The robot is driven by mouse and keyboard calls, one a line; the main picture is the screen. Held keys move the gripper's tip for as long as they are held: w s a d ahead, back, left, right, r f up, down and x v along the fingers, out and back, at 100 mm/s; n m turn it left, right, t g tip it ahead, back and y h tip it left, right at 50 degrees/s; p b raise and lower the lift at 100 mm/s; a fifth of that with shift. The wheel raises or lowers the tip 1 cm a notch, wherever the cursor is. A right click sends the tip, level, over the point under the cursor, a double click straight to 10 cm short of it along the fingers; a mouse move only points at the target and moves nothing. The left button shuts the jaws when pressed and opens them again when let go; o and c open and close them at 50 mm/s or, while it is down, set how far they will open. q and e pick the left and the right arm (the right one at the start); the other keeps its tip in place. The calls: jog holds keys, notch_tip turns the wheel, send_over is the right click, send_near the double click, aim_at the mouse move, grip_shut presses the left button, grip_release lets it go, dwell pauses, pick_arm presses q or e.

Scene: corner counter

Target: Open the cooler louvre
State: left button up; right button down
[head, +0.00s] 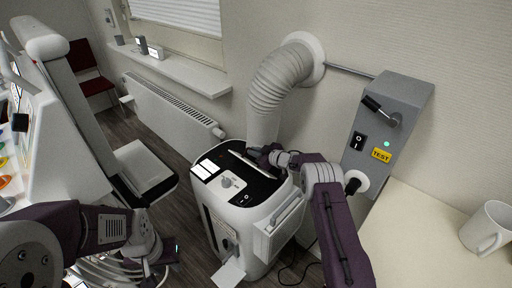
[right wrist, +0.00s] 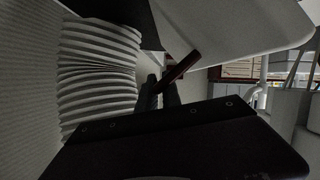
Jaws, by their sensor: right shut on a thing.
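The white cooler (head: 216,213) with a black top stands on the floor, its ribbed hose (head: 275,85) rising behind it. A slim pale strip, which looks like the louvre (head: 243,159), crosses the back of the top at a slant. My right gripper (head: 254,153) reaches over the top from the right and is shut at the louvre's end. In the right wrist view a thin dark reddish bar (right wrist: 181,67) shows at the fingers; the exact grip is hard to see. My left gripper (head: 166,248) is low at the left, apart from the cooler; its jaws are unclear.
A grey switch box (head: 389,115) with a lever and TEST label is on the wall at the right. A pale counter (head: 410,240) with a white mug (head: 487,228) is at the lower right. A radiator (head: 165,108) runs behind the cooler.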

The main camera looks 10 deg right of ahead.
jog(key=shift+w+d, duration=0.4)
jog(key=shift+d, duration=0.15)
dwell(0.4)
jog(key=c, duration=1.5)
grip_release()
jog(key=shift+r, duration=0.1)
